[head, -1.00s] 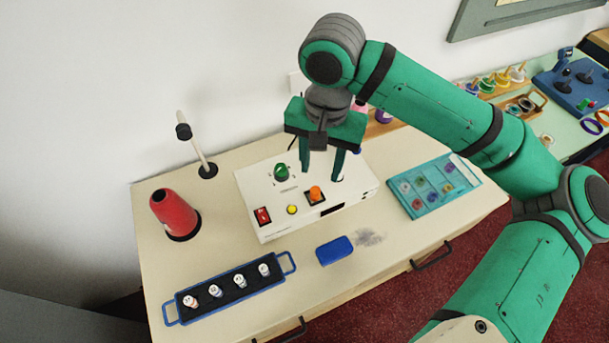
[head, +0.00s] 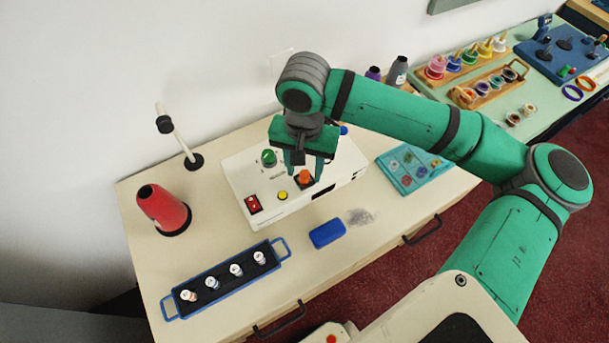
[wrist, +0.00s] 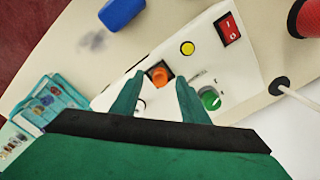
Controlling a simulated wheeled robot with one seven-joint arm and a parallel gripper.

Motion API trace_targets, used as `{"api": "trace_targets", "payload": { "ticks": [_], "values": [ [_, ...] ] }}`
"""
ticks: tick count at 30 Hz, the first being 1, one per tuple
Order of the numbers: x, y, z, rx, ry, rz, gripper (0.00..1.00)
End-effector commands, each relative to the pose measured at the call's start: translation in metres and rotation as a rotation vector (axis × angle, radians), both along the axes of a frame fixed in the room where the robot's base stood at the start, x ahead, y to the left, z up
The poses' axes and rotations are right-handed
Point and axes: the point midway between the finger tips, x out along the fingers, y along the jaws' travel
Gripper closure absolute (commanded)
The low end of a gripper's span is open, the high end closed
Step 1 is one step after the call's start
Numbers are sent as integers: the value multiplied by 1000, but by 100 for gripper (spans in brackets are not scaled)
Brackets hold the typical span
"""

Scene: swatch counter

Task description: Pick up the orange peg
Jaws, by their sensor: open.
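The orange peg (head: 305,176) stands upright in a dark square socket on the white control box (head: 242,186). In the wrist view the orange peg (wrist: 159,75) shows at the fingertips, in the gap between them. My gripper (head: 304,171) is open, pointing down above the box, with one finger to each side of the peg in the head view. In the wrist view my gripper (wrist: 160,79) holds nothing. Whether the fingertips reach down beside the peg or stop above it, I cannot tell.
The box also carries a green knob (head: 269,158), a yellow button (head: 282,196) and a red switch (head: 253,203). A blue block (head: 327,232), a blue-handled tray (head: 222,283) with several small pots, a red cone (head: 163,208) and a teal palette (head: 414,169) stand around it.

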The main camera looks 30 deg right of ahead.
Motion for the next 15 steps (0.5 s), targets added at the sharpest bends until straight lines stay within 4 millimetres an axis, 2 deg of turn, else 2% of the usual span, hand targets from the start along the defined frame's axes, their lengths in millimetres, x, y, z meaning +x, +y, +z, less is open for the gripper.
{"api": "trace_targets", "payload": {
  "ticks": [3,11,15],
  "values": [
    [-1,0,-9,0,1,0,59],
    [0,0,-11,0,0,0,59],
    [0,0,-11,0,0,0,93]
  ]
}}
